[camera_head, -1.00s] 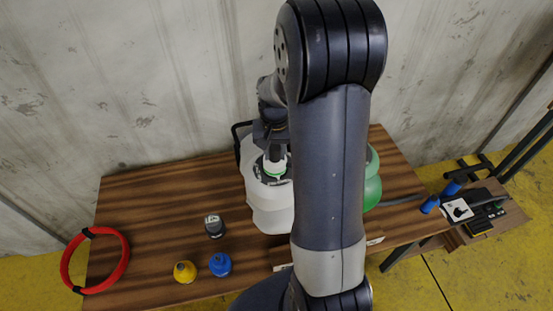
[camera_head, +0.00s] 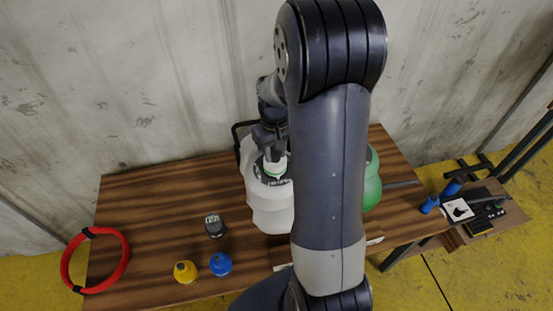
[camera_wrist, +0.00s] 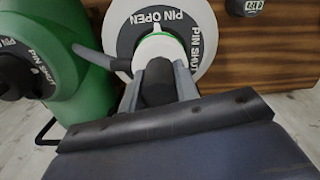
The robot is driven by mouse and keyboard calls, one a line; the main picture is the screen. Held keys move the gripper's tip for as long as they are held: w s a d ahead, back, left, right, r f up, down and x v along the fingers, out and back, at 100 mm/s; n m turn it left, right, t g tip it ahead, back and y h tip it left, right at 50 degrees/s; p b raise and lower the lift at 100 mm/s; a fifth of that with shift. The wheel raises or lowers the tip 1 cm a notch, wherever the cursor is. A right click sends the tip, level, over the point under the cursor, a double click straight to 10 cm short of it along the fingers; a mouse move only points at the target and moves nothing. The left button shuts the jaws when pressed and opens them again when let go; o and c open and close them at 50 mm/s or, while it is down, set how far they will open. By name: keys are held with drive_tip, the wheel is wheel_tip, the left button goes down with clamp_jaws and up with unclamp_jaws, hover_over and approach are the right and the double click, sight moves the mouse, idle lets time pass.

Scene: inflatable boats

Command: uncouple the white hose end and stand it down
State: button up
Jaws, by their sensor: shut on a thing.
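The white hose end (camera_wrist: 160,49), with a green band, sits at the middle of the white boat's valve in the wrist view. The valve's dark ring (camera_wrist: 130,35) is lettered PIN OPEN and PIN SHUT. My gripper (camera_wrist: 158,82) is shut on the hose end, with a dark part between its fingers. A grey hose (camera_wrist: 92,58) leads off to the left. In the head view, the hose end (camera_head: 275,166) shows below my gripper (camera_head: 272,152), upright over the white boat (camera_head: 270,210). Whether it is still locked in the valve, I cannot tell.
A green boat (camera_head: 373,185) stands right of the white one, partly behind my arm. A gauge (camera_head: 214,226), a yellow cap (camera_head: 185,272), a blue cap (camera_head: 220,264) and a red hoop (camera_head: 68,268) lie on the wooden table (camera_head: 150,205). The table's left middle is clear.

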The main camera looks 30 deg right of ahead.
drive_tip(key=n, duration=0.4)
idle(0.3)
drive_tip(key=shift+r+p, duration=0.6)
drive_tip(key=shift+r, duration=0.15)
idle(0.7)
wheel_tip(320, 180, up, 4)
drive_tip(key=p, duration=0.3)
drive_tip(key=shift+r, duration=0.2)
drive_tip(key=shift+f, duration=0.1)
